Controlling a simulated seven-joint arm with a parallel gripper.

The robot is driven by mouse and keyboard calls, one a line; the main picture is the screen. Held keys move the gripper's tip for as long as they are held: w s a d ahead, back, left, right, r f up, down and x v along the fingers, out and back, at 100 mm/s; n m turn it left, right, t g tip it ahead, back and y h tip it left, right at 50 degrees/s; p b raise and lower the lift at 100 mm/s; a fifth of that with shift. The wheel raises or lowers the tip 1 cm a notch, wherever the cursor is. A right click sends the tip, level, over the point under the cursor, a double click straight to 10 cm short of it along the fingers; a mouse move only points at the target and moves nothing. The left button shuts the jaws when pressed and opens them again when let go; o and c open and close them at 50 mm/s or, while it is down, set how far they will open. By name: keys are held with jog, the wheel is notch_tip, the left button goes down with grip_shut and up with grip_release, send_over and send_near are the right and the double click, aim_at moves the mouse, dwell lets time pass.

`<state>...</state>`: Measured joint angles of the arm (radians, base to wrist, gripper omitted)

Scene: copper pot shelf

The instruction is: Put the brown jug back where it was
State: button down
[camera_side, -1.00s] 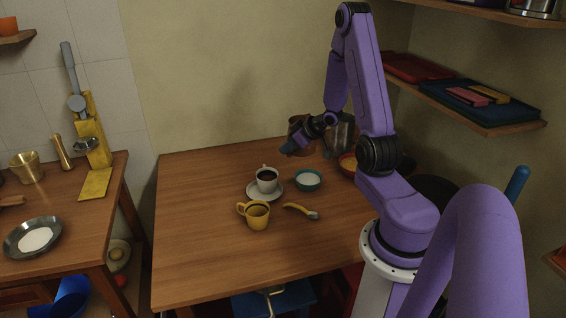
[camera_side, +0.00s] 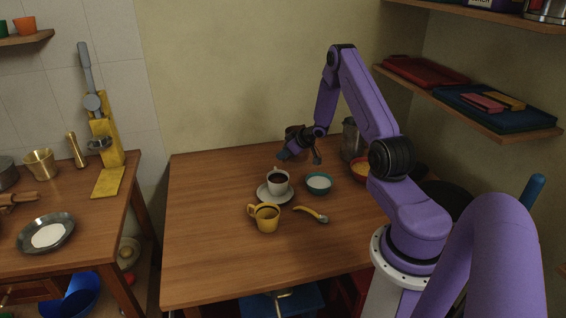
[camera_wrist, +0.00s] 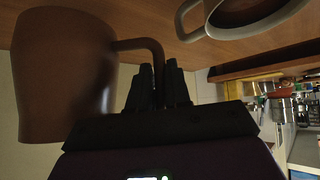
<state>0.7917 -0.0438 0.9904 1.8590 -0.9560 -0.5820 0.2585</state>
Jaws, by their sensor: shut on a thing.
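The brown jug (camera_wrist: 65,75) fills the left of the wrist view, which looks upside down, with the table at the top. Its handle (camera_wrist: 156,62) runs between the fingertips of my gripper (camera_wrist: 158,88), which is shut on it. In the side view, the jug (camera_side: 295,130) is near the table's back edge, partly hidden behind my gripper (camera_side: 297,150). I cannot tell whether its base touches the table (camera_side: 205,225).
A grey metal pitcher (camera_side: 351,138) stands right of my gripper. In front are a teal bowl (camera_side: 319,189), a coffee cup (camera_side: 278,187) on a saucer (camera_side: 266,197), a yellow mug (camera_side: 267,223) and a yellow-handled utensil (camera_side: 308,211). The table's left part is clear.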

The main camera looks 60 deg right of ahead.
aim_at(283, 161)
jog(key=shift+w+d+f, duration=0.15)
jog(key=shift+w+f, duration=0.05)
jog(key=shift+f, duration=0.5)
jog(key=shift+w+d+f, duration=0.1)
jog(key=shift+w+f, duration=0.05)
jog(key=shift+f, duration=0.55)
jog(key=shift+w+d+f, duration=0.15)
jog(key=shift+w+f, duration=0.05)
jog(key=shift+f, duration=0.5)
jog(key=shift+f, duration=0.15)
jog(key=c, duration=1.4)
grip_release()
jog(key=shift+f, duration=0.1)
jog(key=shift+o, duration=0.2)
